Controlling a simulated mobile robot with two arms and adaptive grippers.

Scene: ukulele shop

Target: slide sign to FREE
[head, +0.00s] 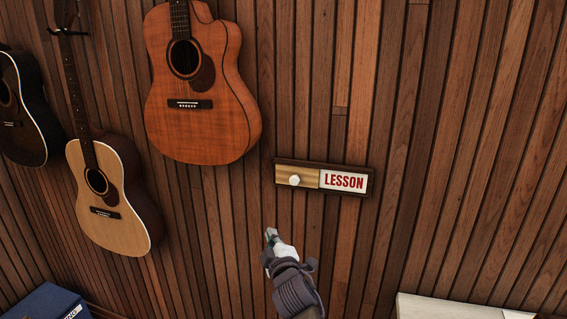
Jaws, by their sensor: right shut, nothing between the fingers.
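The sign (323,179) is a dark wooden frame on the plank wall. Its right half shows LESSON in red on white. A light wooden slider (308,178) with a round white knob (294,180) covers its left half. My right gripper (270,236) is below the sign and a little left of the knob in the picture. It is shut and empty, apart from the knob. My left gripper is not in view.
An orange-brown guitar (210,110) hangs on the wall, up and left of the sign. A pale guitar (120,205) and a dark guitar (28,115) hang farther left. A blue box (45,302) is at the bottom left and a white surface (450,308) at the bottom right. The wall right of the sign is bare.

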